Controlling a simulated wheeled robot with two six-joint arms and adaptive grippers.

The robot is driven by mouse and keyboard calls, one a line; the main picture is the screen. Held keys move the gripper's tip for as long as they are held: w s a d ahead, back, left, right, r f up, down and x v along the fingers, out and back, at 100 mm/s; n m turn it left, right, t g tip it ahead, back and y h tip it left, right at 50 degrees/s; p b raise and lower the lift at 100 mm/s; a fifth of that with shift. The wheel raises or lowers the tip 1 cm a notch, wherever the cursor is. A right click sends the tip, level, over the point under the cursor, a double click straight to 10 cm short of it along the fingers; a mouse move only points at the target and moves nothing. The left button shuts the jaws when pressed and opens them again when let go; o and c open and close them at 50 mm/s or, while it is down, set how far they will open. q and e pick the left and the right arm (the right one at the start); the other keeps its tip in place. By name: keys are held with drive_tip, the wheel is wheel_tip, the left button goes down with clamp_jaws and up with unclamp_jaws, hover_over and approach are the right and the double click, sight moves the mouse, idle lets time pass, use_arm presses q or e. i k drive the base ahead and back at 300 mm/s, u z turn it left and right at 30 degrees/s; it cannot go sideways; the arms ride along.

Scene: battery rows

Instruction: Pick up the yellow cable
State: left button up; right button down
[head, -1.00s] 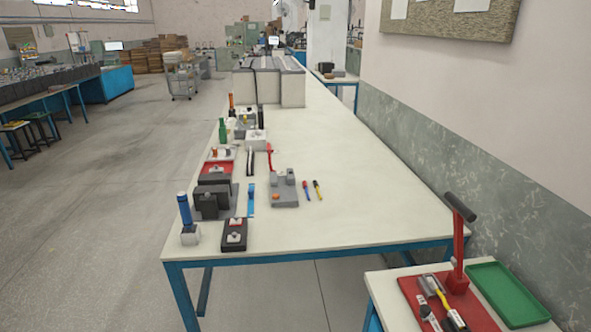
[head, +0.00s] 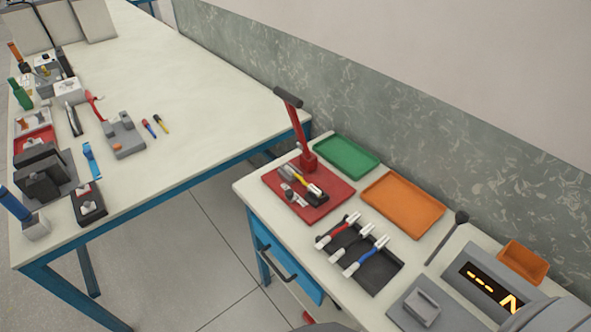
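The yellow cable (head: 301,181) lies on the red base (head: 330,211) of a lever press on the near table. It has light ends and sits among small grey and black fixture parts, which partly hide it. The press's red upright and dark handle (head: 289,97) rise behind it, tilted in the picture. Neither of my grippers shows a finger in the head view, so their distance from the cable cannot be told.
A black tray (head: 374,284) beside the red base holds a red, a blue and a dark cable. A green tray (head: 346,156) and an orange tray (head: 403,205) lie along the wall side. A device with a lit display (head: 492,290) stands at right.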

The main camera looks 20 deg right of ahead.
sight(313, 188)
drive_tip(key=z, duration=2.75)
drive_tip(key=k, duration=0.2)
drive_tip(key=u, duration=1.95)
drive_tip(key=i, duration=0.5)
drive_tip(key=z, duration=0.05)
